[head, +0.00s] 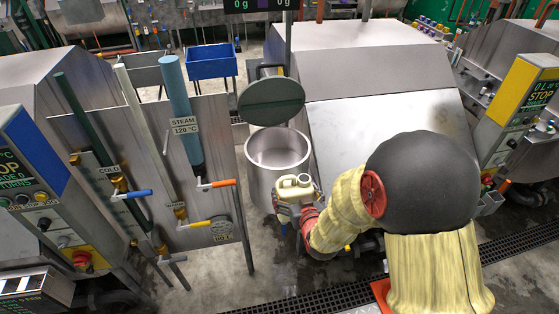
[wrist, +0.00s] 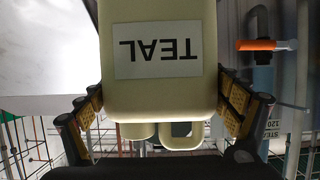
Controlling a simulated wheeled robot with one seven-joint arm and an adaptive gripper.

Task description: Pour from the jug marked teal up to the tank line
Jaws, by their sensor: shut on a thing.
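The cream jug (head: 296,187) is held in my gripper (head: 303,208) at the front right of the steel tank (head: 268,182). It looks roughly upright in the head view. In the wrist view the jug (wrist: 160,98) fills the middle, with a white label reading TEAL (wrist: 158,50), upside down in the picture. The yellow-padded fingers of my gripper (wrist: 165,103) press on both its sides. The tank is open at the top, and its pale inside shows. I cannot make out a tank line or a liquid level. The jug's contents are hidden.
A round grey-green lid (head: 271,99) stands raised behind the tank opening. Left of it is a panel with a blue steam pipe (head: 180,110) and coloured valve handles (head: 217,183). A large steel machine (head: 385,120) stands at the right. A floor grate (head: 300,303) runs in front.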

